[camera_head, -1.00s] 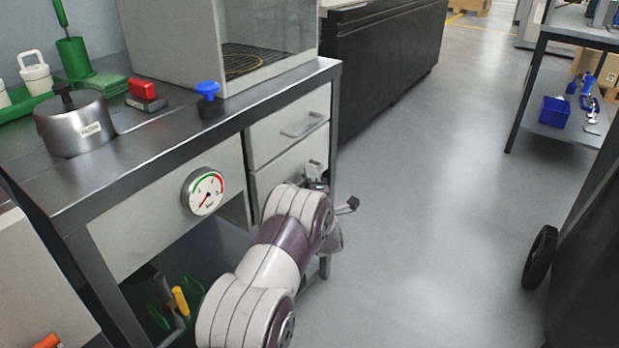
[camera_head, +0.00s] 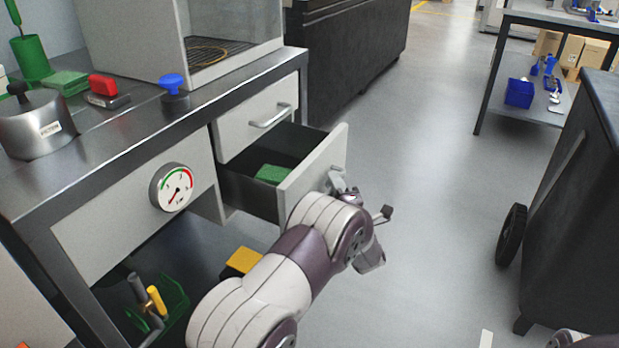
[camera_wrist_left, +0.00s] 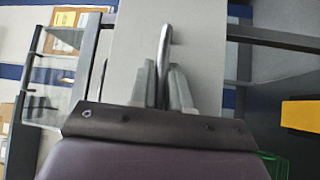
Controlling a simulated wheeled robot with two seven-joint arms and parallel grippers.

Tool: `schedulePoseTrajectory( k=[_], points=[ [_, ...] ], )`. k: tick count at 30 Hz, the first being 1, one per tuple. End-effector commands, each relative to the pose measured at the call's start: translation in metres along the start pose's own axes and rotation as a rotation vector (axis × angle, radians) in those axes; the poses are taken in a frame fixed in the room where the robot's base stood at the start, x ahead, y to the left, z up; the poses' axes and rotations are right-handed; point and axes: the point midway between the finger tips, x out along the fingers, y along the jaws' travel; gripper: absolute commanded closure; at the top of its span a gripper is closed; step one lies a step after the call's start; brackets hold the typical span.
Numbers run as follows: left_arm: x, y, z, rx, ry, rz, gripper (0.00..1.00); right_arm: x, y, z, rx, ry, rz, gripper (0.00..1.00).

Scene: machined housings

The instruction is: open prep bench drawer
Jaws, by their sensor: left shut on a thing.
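The prep bench (camera_head: 110,160) stands at the left in the head view, with two drawers under its right end. The upper drawer (camera_head: 240,135) is shut. The lower drawer (camera_head: 320,170) is pulled well out, and a green block (camera_head: 272,174) lies inside it. My left gripper (camera_head: 338,183) is at the lower drawer's front; my arm partly hides it. In the left wrist view my left gripper (camera_wrist_left: 163,88) is shut on the bar handle (camera_wrist_left: 165,45) of the pale drawer front (camera_wrist_left: 200,45). At the head view's lower right edge, part of my right arm shows; its gripper does not.
A gauge (camera_head: 171,187) is on the bench front. A pot (camera_head: 38,128), a red-topped item (camera_head: 104,90) and a blue-knobbed item (camera_head: 173,85) stand on top. A black wheeled cart (camera_head: 570,200) is at right. The floor between is clear.

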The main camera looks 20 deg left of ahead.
Motion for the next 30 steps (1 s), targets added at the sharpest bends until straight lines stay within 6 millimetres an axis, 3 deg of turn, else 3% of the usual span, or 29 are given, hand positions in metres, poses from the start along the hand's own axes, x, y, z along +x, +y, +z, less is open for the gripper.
schedulePoseTrajectory(
  k=[6, 12, 28, 29, 30],
  points=[
    [-0.029, 0.005, 0.029, 0.001, -0.003, -0.002, 1.00, 0.005, 0.000, 0.001, 0.000, 0.000, 0.000, 0.57],
    [-0.043, 0.009, 0.042, 0.001, 0.000, -0.002, 1.00, 0.006, 0.000, 0.001, 0.000, 0.000, 0.000, 0.57],
    [-0.048, 0.011, 0.047, 0.002, 0.000, -0.002, 1.00, 0.007, 0.000, 0.001, 0.000, 0.000, 0.000, 0.57],
    [-0.048, 0.011, 0.047, 0.002, 0.000, -0.002, 0.73, 0.007, 0.000, 0.001, 0.000, 0.000, 0.000, 0.57],
    [-0.048, 0.011, 0.047, 0.002, 0.000, -0.002, 0.64, 0.007, 0.000, 0.001, 0.000, 0.000, 0.000, 0.57]
  ],
)
